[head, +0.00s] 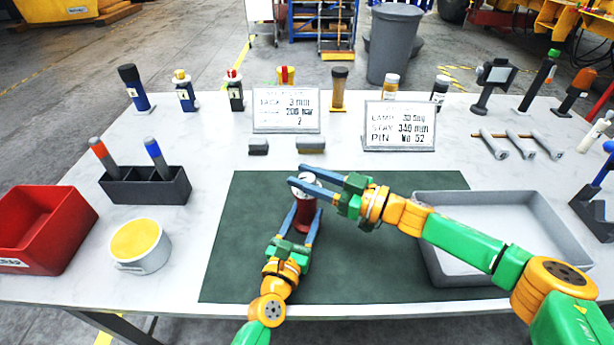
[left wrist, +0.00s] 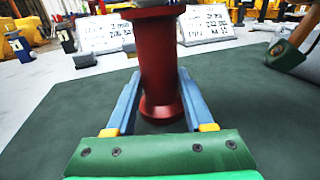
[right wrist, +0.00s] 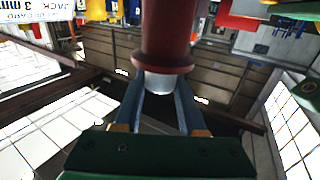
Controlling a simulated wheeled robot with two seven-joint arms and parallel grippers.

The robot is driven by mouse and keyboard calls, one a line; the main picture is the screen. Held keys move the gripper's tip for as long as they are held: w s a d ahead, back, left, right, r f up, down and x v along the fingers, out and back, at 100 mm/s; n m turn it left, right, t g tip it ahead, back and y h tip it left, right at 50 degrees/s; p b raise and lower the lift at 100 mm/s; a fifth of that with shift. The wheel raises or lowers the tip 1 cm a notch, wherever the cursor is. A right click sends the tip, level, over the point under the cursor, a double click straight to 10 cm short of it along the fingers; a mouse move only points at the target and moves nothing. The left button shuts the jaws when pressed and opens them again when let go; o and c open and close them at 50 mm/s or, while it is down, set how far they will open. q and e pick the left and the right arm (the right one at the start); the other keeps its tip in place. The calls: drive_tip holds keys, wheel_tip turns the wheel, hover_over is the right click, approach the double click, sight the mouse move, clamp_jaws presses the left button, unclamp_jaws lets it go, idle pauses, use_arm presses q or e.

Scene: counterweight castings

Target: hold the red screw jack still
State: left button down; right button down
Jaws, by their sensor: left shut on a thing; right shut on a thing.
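The red screw jack (head: 304,223) stands upright on the dark green mat (head: 240,255), with a pale round top. My left gripper (head: 305,211) is shut on its red body from the front. In the left wrist view the red body (left wrist: 161,55) rises between the two blue fingers, above its flared foot. My right gripper (head: 298,174) reaches in from the right and is shut at the pale top. In the right wrist view the red flange (right wrist: 165,62) and the pale top (right wrist: 172,84) lie between the fingers.
A grey tray (head: 427,262) lies under my right arm. A red bin (head: 70,232), a yellow-topped tub (head: 150,262) and a dark holder (head: 145,190) with two handles stand left. Two printed signs (head: 287,125) (head: 399,146) and several tools line the back. Mat around the jack is clear.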

drive_tip(key=m+t+h, duration=0.2)
drive_tip(key=t, duration=0.1)
drive_tip(key=m+t+h, duration=0.1)
drive_tip(key=m+t, duration=0.1)
drive_tip(key=shift+s+a+h, duration=0.15)
drive_tip(key=shift+a+h, duration=0.15)
drive_tip(key=shift+h, duration=0.1)
drive_tip(key=m+t+h, duration=0.2)
drive_tip(key=m+h, duration=0.1)
drive_tip(key=shift+d+r+t+h, duration=0.1)
drive_tip(key=shift+t+h, duration=0.2)
drive_tip(key=shift+h, duration=0.1)
drive_tip(key=shift+w+m+h, duration=0.2)
drive_tip(key=shift+m+h, duration=0.1)
drive_tip(key=shift+h, duration=0.1)
drive_tip(key=shift+d+t+h, duration=0.15)
drive_tip(key=shift+t+h, duration=0.15)
drive_tip(key=shift+c, duration=2.4)
unclamp_jaws()
